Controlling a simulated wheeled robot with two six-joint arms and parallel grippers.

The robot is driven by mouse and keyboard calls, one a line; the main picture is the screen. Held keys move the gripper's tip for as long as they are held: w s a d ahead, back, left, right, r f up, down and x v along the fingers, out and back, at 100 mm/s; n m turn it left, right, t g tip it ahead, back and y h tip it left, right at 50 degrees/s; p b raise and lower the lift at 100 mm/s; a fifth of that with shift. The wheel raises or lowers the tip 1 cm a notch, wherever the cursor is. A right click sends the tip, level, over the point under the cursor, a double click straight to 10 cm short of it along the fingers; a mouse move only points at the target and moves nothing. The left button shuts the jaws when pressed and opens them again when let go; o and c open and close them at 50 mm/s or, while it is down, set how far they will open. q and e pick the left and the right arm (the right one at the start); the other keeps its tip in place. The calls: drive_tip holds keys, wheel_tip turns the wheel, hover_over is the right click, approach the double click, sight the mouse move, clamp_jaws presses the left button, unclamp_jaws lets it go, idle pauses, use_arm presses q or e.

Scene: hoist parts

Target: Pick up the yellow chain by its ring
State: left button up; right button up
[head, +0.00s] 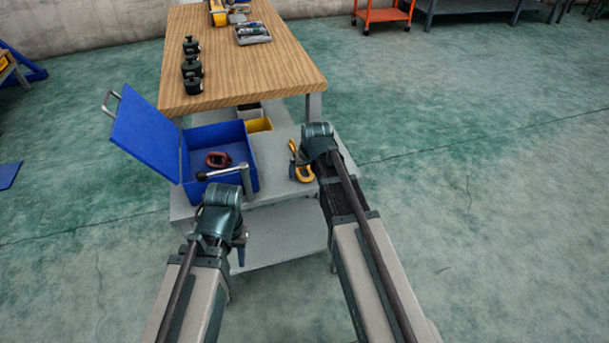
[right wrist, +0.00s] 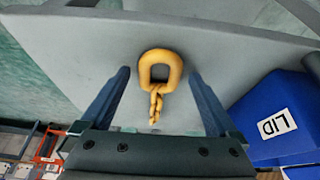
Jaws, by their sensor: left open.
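The yellow chain (head: 304,175) lies on the grey lower table, right of the blue box, partly hidden by my right arm in the head view. In the right wrist view, its ring (right wrist: 160,54) faces my right gripper (right wrist: 159,74). Its links (right wrist: 155,104) trail from the ring back towards the gripper body. The right gripper is open, with one finger on each side of the ring and visible gaps between. My left gripper (head: 240,250) is open at the table's front left, mostly hidden by its own wrist. I see nothing in it.
The blue box (head: 254,168) stands open with its lid (head: 143,135) tilted left. A dark red shackle-like part (head: 217,160) and a knobbed rod (head: 222,172) show at it. A yellow bin (head: 259,125) is behind. The wooden table (head: 250,70) holds several black weights (head: 192,67).

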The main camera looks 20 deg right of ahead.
clamp_jaws()
drive_tip(key=shift+r, duration=0.1)
idle(0.5)
